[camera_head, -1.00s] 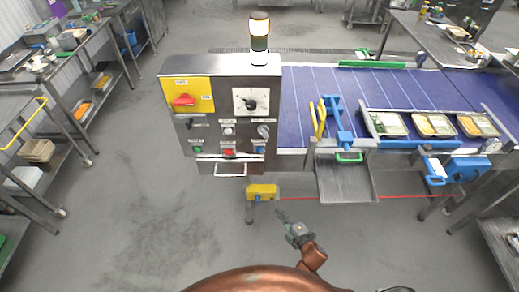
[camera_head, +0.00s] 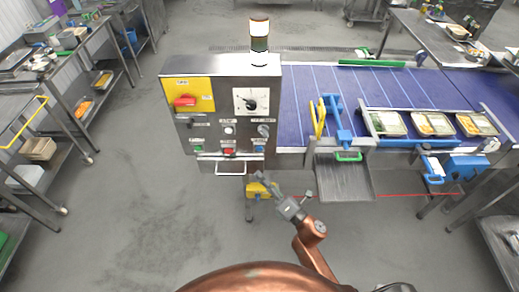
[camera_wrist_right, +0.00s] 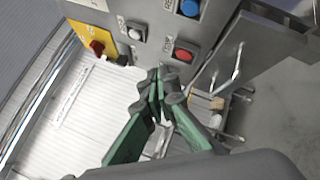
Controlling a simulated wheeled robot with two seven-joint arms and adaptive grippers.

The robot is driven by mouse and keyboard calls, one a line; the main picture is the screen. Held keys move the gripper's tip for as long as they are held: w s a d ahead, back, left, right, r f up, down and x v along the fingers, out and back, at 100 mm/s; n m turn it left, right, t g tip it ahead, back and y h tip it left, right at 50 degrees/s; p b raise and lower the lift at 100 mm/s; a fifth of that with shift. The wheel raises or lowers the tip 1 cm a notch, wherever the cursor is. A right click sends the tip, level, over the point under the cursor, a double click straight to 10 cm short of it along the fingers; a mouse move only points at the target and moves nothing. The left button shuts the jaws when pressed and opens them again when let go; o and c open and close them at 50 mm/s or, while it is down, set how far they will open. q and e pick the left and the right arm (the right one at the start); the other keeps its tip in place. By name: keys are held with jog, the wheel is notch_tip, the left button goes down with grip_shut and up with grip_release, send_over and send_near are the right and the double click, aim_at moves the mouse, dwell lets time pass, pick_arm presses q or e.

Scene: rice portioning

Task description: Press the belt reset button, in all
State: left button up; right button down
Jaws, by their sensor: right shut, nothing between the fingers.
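The grey control panel (camera_head: 218,105) stands left of the belt. Its lower row has a green button (camera_head: 198,149), a red button (camera_head: 228,152) and a blue button (camera_head: 259,149); a white button (camera_head: 229,130) is above. The labels are too small to read surely. My right gripper (camera_head: 260,179) is shut and empty, just below the panel's lower right. In the right wrist view, its fingertips (camera_wrist_right: 160,80) are below the red button (camera_wrist_right: 184,53), with the blue button (camera_wrist_right: 190,7) and white button (camera_wrist_right: 135,33) beyond. Contact is not visible. My left gripper is out of view.
A handle (camera_head: 230,170) juts from the panel's lower edge. A yellow box (camera_head: 253,189) below is partly covered by my gripper. A metal chute (camera_head: 342,178) hangs right of it. Filled trays (camera_head: 433,124) sit on the blue belt (camera_head: 312,90). Floor left of the panel is clear.

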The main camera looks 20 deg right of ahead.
jog(key=shift+w, duration=0.1)
jog(key=b, duration=0.1)
send_near(254, 147)
jog(key=shift+s+a+x, duration=0.1)
jog(key=shift+a+x, duration=0.1)
jog(key=shift+x, duration=0.6)
jog(key=shift+s+a+x, duration=0.1)
jog(key=shift+a+x, duration=0.05)
jog(key=shift+x, duration=0.65)
jog(key=shift+s+a+x, duration=0.1)
jog(key=shift+a+x, duration=0.1)
jog(key=shift+x, duration=0.6)
jog(key=shift+w, duration=0.1)
jog(key=shift+w+d+b, duration=0.15)
jog(key=shift+w+b, duration=0.2)
jog(key=shift+w+d, duration=0.15)
jog(key=shift+w, duration=0.35)
jog(key=shift+s, duration=0.15)
jog(key=shift+s+a, duration=0.3)
jog(key=shift+s, duration=0.45)
